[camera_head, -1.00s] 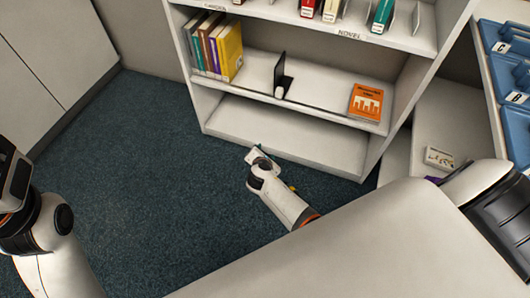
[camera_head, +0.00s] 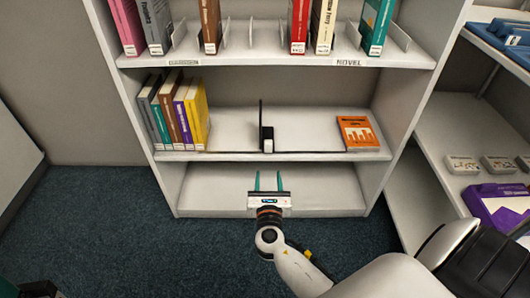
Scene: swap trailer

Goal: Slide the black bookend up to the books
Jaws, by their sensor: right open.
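The black bookend (camera_head: 261,125) stands upright on the middle shelf, seen nearly edge-on, with a small white label at its front. The row of books (camera_head: 180,112) stands at the left end of that shelf, grey, teal, brown, purple and yellow. A stretch of bare shelf lies between the yellow book and the bookend. My right gripper (camera_head: 269,181) is open and empty, its two teal fingers pointing toward the shelves. In the picture it is just below the bookend, in front of the bottom shelf, and apart from it.
An orange book (camera_head: 357,132) lies flat on the middle shelf (camera_head: 310,143), right of the bookend. The top shelf holds more books and metal dividers. The bottom shelf (camera_head: 330,190) is empty. Another shelf unit with a purple box (camera_head: 497,205) stands at right.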

